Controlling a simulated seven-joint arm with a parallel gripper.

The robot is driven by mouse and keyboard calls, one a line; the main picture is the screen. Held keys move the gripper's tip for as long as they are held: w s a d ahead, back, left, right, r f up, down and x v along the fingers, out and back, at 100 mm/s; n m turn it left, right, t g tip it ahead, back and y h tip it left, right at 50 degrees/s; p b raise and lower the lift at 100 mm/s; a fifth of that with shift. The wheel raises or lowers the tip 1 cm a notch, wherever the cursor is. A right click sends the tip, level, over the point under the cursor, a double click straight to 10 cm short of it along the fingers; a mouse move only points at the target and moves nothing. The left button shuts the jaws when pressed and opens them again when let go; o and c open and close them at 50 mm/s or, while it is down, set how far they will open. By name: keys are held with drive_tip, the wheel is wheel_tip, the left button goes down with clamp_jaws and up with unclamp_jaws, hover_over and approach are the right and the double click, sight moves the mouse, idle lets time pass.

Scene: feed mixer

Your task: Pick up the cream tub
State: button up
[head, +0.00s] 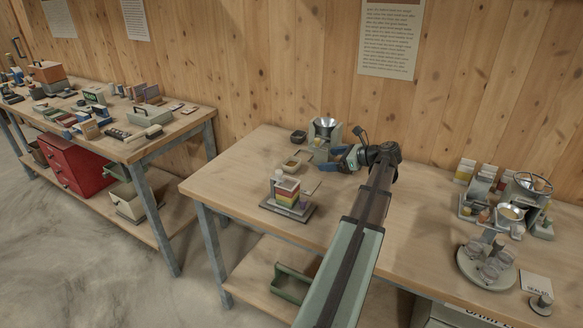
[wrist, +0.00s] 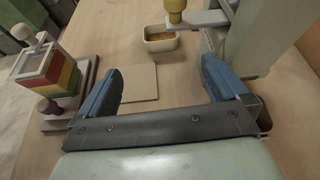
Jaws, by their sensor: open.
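The cream tub (wrist: 160,45) is a small open tub with yellow-orange contents. In the wrist view it sits on the table beyond my fingertips, near the top middle. In the head view the cream tub (head: 291,166) stands on the near table, left of my gripper (head: 337,157). My gripper also shows in the wrist view (wrist: 160,75), with its two blue fingers spread wide and nothing between them. The tub is apart from the fingers. A brass-coloured nozzle on a grey arm hangs just above the tub's back edge in the wrist view.
A flat tan square (wrist: 138,83) lies between my fingers and the tub. A stack of coloured layers (head: 286,191) on a grey base stands at left. A grey machine with a metal funnel (head: 325,127) stands behind my gripper.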

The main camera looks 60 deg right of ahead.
approach(291, 165)
drive_tip(key=r, duration=0.1)
drive_tip(key=a, duration=0.1)
drive_tip(key=r, duration=0.1)
drive_tip(key=shift+s+a+r, duration=0.25)
drive_tip(key=shift+a+r, duration=0.1)
drive_tip(key=shift+f+x, duration=0.15)
drive_tip(key=shift+x, duration=1.2)
drive_tip(key=shift+f+x, duration=0.15)
drive_tip(key=shift+x, duration=1.15)
drive_tip(key=shift+s, duration=0.15)
drive_tip(key=shift+c, duration=0.2)
drive_tip(key=c, duration=1)
